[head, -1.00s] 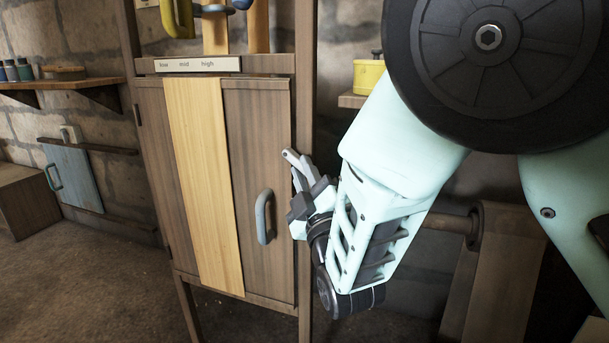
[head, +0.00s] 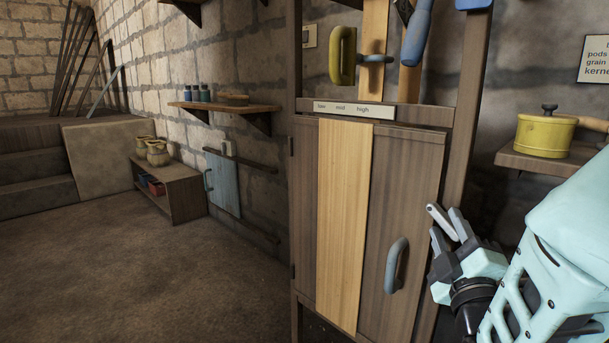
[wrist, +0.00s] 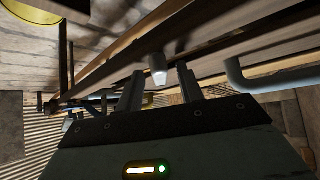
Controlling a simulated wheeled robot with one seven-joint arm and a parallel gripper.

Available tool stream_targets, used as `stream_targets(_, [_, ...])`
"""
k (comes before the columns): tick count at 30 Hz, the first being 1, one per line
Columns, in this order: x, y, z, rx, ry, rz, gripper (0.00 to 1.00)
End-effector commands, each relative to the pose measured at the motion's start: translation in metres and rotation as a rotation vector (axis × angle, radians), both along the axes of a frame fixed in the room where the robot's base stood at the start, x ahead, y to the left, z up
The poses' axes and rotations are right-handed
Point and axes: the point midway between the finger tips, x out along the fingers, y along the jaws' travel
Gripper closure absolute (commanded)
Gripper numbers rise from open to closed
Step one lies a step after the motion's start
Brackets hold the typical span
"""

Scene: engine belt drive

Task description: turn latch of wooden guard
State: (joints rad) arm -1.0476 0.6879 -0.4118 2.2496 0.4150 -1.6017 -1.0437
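The wooden guard (head: 378,230) is a brown panel door with a pale vertical board down it and a grey handle (head: 396,266) at lower right. A light grey latch lever (head: 441,221) sticks out by the guard's right edge. In the wrist view the latch (wrist: 158,67) shows as a short pale peg between the fingertips, with a small gap on each side. My gripper (head: 452,235) is at the guard's right edge, right of the handle. Its two fingers (wrist: 160,88) are apart in the wrist view. The latch's mount is partly hidden in the head view.
A shelf with a yellow pot (head: 543,136) is at the right, above my arm. A label strip with low, mid and high (head: 354,109) sits above the guard. A yellow handle (head: 342,55) and blue tools hang higher up. Open floor (head: 150,270) lies to the left.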

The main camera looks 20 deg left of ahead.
Motion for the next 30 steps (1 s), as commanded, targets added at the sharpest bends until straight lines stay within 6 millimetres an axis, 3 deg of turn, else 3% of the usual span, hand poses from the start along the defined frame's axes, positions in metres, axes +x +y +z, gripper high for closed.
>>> stream_targets(1, [-0.001,0.000,0.009,-0.037,0.014,0.002,0.63])
stream_targets(20, [-0.001,-0.002,0.017,-0.493,0.177,0.002,0.63])
stream_targets(22, [-0.016,-0.008,0.009,-0.490,0.180,0.003,0.63])
stream_targets(30, [-0.063,-0.030,0.008,-0.487,0.179,0.001,0.63])
